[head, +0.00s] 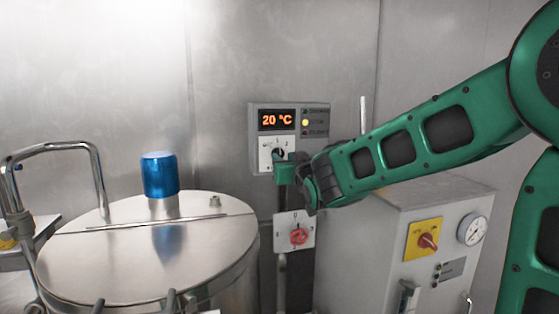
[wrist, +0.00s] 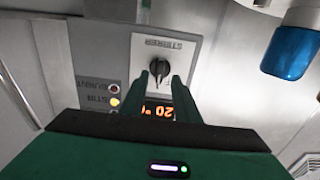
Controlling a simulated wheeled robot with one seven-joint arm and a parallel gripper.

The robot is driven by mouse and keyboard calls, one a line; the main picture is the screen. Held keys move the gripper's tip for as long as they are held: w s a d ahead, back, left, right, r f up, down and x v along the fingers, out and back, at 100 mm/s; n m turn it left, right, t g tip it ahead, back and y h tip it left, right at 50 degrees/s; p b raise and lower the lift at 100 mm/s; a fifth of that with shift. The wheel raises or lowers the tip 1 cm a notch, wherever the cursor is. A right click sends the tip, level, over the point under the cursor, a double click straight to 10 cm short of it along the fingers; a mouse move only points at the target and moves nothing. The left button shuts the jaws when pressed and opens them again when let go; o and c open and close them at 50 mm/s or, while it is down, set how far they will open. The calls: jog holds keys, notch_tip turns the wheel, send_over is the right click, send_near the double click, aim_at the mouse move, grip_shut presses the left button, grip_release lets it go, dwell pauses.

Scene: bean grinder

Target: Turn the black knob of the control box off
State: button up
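The control box (head: 262,140) is a grey panel on the metal wall with an orange "20 °C" display. Its black knob (head: 278,153) sits on a white plate below the display and is partly hidden by my gripper in the head view. In the wrist view, which is upside down, the knob (wrist: 158,72) shows clearly, its grip close to vertical. My gripper (wrist: 160,78) has its two green fingers spread apart, with the tips near the knob, one to each side of its line. I cannot tell whether they touch it. In the head view my gripper (head: 285,170) is just below the knob.
A yellow light (head: 305,122) glows on the box's right side. A red switch (head: 299,236) is below, and a grey cabinet (head: 385,235) with a yellow-red switch (head: 428,241) stands at right. A steel vessel (head: 150,262) with a blue cap (head: 160,174) stands at left.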

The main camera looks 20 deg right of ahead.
aim_at(281, 155)
jog(key=shift+w, duration=1.6)
